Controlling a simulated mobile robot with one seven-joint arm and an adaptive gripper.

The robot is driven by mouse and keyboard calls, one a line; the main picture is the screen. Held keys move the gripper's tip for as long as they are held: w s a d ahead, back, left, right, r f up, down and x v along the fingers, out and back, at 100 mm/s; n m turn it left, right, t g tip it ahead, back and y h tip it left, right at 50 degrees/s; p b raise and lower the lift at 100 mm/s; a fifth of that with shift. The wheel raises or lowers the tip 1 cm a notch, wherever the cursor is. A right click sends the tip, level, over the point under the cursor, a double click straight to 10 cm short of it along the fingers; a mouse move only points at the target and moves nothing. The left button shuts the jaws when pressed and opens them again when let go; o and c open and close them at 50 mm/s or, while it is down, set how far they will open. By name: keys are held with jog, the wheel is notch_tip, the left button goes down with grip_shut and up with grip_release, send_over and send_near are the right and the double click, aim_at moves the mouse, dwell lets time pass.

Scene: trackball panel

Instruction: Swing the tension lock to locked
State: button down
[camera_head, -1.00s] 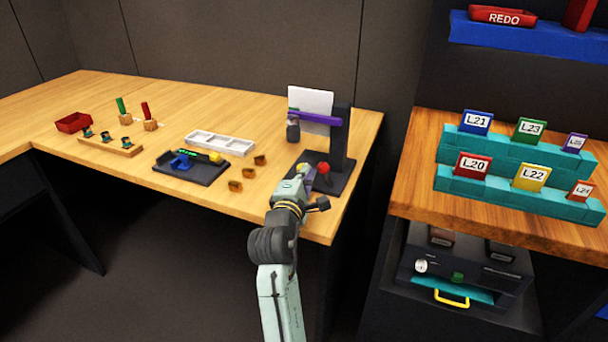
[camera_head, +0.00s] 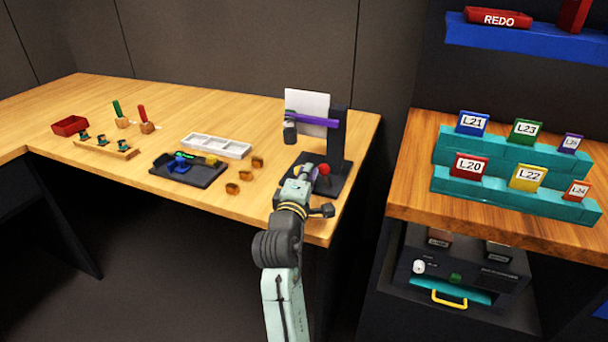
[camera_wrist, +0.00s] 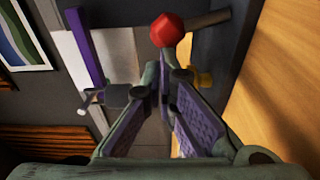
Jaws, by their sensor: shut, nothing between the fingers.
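A dark stand (camera_head: 338,140) with a purple arm (camera_head: 312,118) rises from a black base at the right end of the wooden desk. A red knob (camera_head: 324,169) sits low at the stand. It also shows in the wrist view (camera_wrist: 167,30), just beyond my fingertips. I take it as the tension lock's handle, but its marks and lever are not readable. My gripper (camera_head: 309,170) is shut and empty beside the knob, on its left in the head view. Its purple-padded fingers (camera_wrist: 163,78) show in the wrist view. I cannot tell whether they touch the knob.
A white sheet (camera_head: 307,110) stands behind the purple arm, with a dark block (camera_head: 290,133) hanging under it. Small amber pieces (camera_head: 245,175), a white tray (camera_head: 216,146) and a black panel (camera_head: 188,170) lie to the left. A shelf with labelled cards (camera_head: 528,177) is at right.

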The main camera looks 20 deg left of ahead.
jog(key=d+m, duration=0.1)
jog(key=m, duration=0.1)
jog(key=shift+d+r+m+b, duration=0.3)
jog(key=shift+d+r+b, duration=0.05)
jog(key=d+m, duration=0.1)
jog(key=m, duration=0.1)
jog(key=d+m, duration=0.1)
jog(key=shift+d+r+m+t+b, duration=0.1)
jog(key=shift+r+m+t+b, duration=0.2)
jog(key=shift+m+t+b, duration=0.1)
jog(key=shift+d, duration=0.35)
jog(key=shift+s, duration=0.15)
